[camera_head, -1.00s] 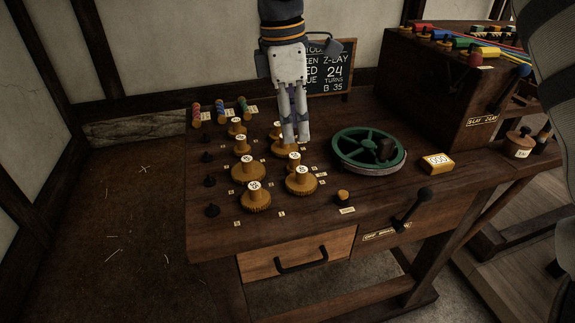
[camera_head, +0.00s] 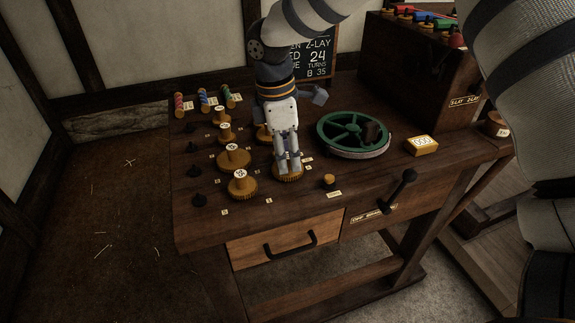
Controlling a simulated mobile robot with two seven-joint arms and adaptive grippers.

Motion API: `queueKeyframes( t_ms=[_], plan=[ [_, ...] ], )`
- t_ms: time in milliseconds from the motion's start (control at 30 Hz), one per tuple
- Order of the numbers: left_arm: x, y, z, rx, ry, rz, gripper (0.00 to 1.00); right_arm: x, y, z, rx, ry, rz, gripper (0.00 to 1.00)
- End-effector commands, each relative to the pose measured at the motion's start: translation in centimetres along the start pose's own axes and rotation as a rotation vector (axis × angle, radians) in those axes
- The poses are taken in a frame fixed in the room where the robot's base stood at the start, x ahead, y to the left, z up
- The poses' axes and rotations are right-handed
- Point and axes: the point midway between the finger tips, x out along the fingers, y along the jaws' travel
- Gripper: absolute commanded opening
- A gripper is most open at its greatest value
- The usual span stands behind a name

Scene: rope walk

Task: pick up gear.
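Several wooden gears with numbered knobs stand in rows on the left of the bench, among them gears at the front (camera_head: 242,188), in the middle (camera_head: 234,158) and farther back (camera_head: 224,136). My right gripper (camera_head: 288,170) points down at the front gear of the right-hand row (camera_head: 288,177). Its fingertips are at that gear's knob and hide most of it. The fingers are close together; I cannot tell if they grip the knob. Another gear (camera_head: 263,133) is partly hidden behind the gripper. My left gripper is out of view.
A green spoked wheel (camera_head: 353,133) lies to the right of the gripper. Black pegs (camera_head: 199,200) line the left edge. A chalkboard (camera_head: 321,52) stands behind.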

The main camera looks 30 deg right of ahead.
Motion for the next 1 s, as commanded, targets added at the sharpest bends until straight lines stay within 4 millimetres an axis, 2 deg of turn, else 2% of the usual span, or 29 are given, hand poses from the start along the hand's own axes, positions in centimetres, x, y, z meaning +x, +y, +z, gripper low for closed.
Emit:
queueKeyframes(
  t_ms=[33,100,467,567,633,867,933,1000],
  plan=[
    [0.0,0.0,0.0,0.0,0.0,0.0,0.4,0.0,0.0,0.0,0.0,0.0,0.0,0.12],
    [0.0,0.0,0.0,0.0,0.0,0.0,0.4,0.0,0.0,0.0,0.0,0.0,0.0,0.0],
    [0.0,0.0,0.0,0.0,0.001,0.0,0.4,-0.5,0.1,0.0,0.0,0.001,0.002,0.0],
    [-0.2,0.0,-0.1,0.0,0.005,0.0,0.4,-1.8,0.1,0.2,0.0,0.001,0.004,0.0],
    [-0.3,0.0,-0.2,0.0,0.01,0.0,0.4,-3.3,0.1,0.3,0.002,0.002,0.005,0.0],
    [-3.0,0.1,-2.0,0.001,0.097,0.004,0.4,-10.1,-4.9,1.0,0.0,0.007,0.021,0.0],
    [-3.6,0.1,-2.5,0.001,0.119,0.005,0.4,-11.1,-7.2,1.1,-0.002,0.005,0.017,0.0],
    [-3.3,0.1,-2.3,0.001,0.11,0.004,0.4,-11.4,-9.2,0.9,-0.002,0.002,0.009,0.0]
  ],
)
